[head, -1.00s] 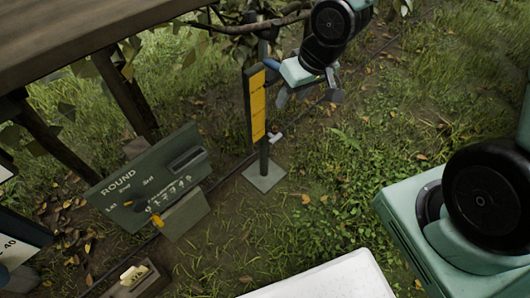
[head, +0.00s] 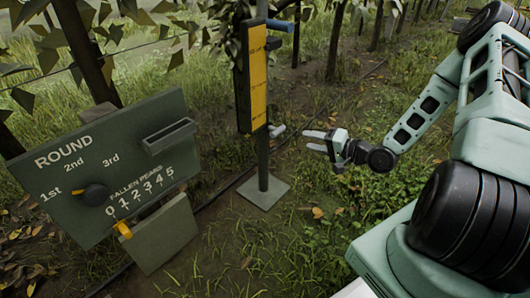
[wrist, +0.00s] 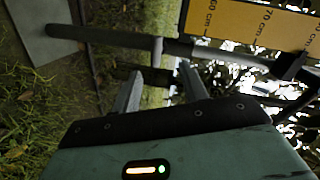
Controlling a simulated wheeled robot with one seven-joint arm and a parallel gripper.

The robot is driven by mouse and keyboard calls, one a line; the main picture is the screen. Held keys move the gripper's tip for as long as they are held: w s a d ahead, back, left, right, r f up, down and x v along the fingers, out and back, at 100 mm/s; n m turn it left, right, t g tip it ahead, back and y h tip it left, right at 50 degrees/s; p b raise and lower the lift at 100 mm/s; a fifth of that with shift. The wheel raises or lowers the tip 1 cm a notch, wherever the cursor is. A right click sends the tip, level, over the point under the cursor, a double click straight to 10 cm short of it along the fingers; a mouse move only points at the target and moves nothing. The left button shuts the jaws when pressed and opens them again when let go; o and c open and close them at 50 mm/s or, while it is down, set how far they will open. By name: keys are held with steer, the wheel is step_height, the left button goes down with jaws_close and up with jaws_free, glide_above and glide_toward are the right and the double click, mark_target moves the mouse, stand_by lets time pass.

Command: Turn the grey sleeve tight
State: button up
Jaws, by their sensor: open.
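A thin grey post (head: 263,165) stands upright with a yellow measuring board (head: 258,75) on it. Just below the board, a small light grey fitting (head: 277,130) sticks out from the post; I take it for part of the grey sleeve. In the wrist view a thicker grey collar (wrist: 178,47) sits around the post, with a short stem and a dark crossbar (wrist: 142,73) pointing at me. My gripper (head: 308,140) is open and empty, right of the fitting and apart from it in the head view. In the wrist view its fingers (wrist: 160,68) lie either side of the crossbar; contact is unclear.
A blue handle (head: 280,25) sticks out near the post's top. The post's square base plate (head: 263,191) rests on the ground.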

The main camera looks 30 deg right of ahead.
mark_target(276, 129)
step_height(276, 129, down, 4)
steer(key=s+d+m+t+b, duration=0.2)
steer(key=b+x, duration=0.2)
steer(key=x, duration=0.3)
steer(key=b+x, duration=0.3)
steer(key=x, duration=0.3)
steer(key=b+x, duration=0.3)
steer(key=x, duration=0.2)
steer(key=shift+w+a+r, duration=0.1)
steer(key=shift+w+r, duration=0.15)
steer(key=shift+r, duration=0.05)
steer(key=shift+w+a+r+b, duration=0.2)
steer(key=shift+w+b, duration=0.15)
steer(key=shift+w, duration=0.25)
